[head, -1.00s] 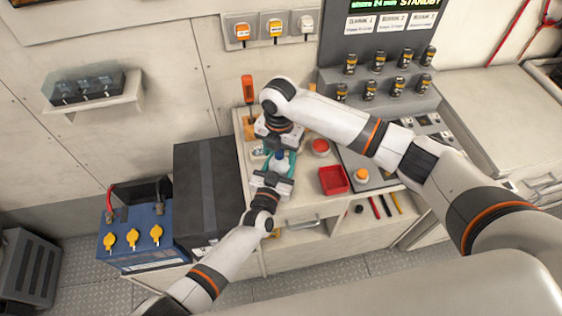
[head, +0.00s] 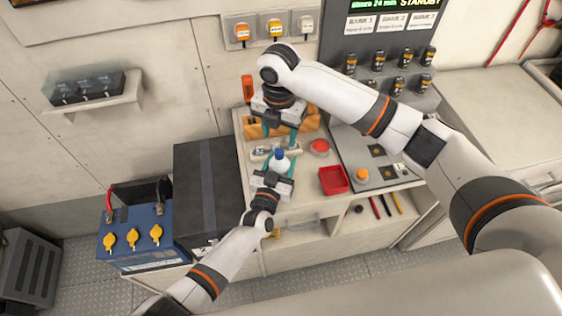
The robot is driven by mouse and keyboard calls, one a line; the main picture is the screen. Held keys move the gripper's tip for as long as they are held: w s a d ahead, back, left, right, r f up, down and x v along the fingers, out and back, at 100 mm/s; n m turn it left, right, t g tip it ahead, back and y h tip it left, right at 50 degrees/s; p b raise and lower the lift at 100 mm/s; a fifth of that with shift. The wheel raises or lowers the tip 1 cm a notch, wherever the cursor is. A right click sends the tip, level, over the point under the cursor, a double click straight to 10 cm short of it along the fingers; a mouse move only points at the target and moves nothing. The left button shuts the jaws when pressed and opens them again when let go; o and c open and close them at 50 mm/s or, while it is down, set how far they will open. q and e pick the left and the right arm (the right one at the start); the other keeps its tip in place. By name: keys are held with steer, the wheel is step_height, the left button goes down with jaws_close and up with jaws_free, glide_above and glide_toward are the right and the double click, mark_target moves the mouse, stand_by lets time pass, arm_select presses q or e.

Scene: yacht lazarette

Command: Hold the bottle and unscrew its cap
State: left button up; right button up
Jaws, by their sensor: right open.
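The white bottle (head: 279,164) stands at the front of the white bench top, with its blue cap (head: 279,153) on top. My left gripper (head: 277,172) reaches in from the front and is shut on the bottle low down; its fingertips are mostly hidden. My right gripper (head: 279,135) is above and behind the bottle. Its two teal fingers are spread apart, with nothing between them, and it is clear of the cap.
An orange-brown rack (head: 307,124) with an orange-handled screwdriver (head: 247,90) stands behind. A black box (head: 207,190) and a blue battery (head: 135,235) are at left.

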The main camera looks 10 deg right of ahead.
arm_select(q)
steer(key=o, duration=1.3)
steer(key=v, duration=1.2)
